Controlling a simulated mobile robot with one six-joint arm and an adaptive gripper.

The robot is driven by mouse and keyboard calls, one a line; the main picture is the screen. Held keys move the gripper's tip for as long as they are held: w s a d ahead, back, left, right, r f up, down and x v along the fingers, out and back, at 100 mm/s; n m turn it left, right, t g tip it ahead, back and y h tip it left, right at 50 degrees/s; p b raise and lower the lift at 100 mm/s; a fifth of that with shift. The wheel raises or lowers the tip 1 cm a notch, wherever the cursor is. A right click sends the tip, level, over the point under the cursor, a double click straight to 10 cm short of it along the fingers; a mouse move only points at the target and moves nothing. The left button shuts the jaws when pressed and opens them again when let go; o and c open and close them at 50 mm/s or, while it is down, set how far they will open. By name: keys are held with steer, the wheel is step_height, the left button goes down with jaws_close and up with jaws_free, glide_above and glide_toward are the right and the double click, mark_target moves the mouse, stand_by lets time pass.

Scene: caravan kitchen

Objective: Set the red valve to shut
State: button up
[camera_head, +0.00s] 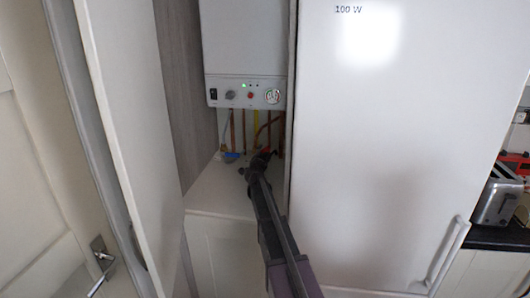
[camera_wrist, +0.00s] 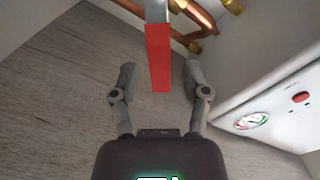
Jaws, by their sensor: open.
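The red valve shows in the wrist view as a long flat red lever (camera_wrist: 159,60) with a grey upper end near copper and brass pipe fittings. My gripper (camera_wrist: 160,72) is open, with one finger on each side of the lever. A gap shows between the lever and each finger, so neither seems to touch it. In the head view my gripper (camera_head: 258,160) is at the pipes below the boiler; I cannot make out the red lever there, as my arm covers that spot.
The white boiler (camera_head: 245,45) hangs above the pipes (camera_head: 236,130); its gauge (camera_wrist: 251,121) is close on the right in the wrist view. A blue handle (camera_head: 231,156) lies left of my gripper. A cupboard door (camera_head: 125,110) and the white fridge (camera_head: 390,150) flank the narrow opening.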

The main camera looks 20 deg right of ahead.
steer(key=shift+w+d, duration=0.45)
steer(key=shift+w, duration=0.1)
jaws_close()
